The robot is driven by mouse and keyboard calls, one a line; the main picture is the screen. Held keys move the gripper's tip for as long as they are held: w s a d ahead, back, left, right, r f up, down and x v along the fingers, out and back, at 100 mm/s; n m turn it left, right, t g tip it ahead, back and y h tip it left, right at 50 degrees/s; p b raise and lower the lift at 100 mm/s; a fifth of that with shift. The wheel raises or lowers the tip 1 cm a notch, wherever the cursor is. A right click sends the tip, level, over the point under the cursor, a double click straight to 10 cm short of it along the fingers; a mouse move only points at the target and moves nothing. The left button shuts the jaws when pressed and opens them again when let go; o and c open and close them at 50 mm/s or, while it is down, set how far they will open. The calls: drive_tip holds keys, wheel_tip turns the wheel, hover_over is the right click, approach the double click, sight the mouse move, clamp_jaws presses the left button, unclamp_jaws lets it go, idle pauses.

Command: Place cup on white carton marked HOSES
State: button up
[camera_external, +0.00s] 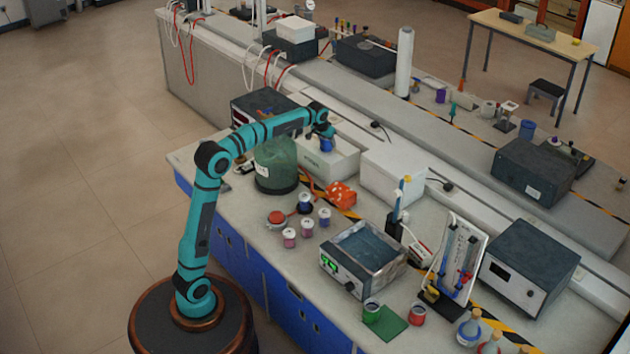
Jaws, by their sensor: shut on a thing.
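My gripper (324,134) is at the end of the teal arm, reaching over the far-left part of the near bench. It is shut on a small blue cup (326,145), which hangs below it, partly covered by the fingers. A white carton (342,166) with small dark lettering on its front lies directly under the cup. The lettering is too small to read surely. The cup is over or at the carton's top; I cannot tell whether they touch.
A green covered drum (276,166) stands just left of the carton. A dark instrument box (262,104) is behind it. A plain white box (393,174) stands to the right. An orange crumpled item (341,194) and several small cups (307,227) lie in front.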

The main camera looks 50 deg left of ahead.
drive_tip(key=shift+f, duration=0.15)
drive_tip(key=o, duration=1)
drive_tip(key=shift+c, duration=0.2)
drive_tip(key=v, duration=1.2)
drive_tip(key=shift+s, duration=0.1)
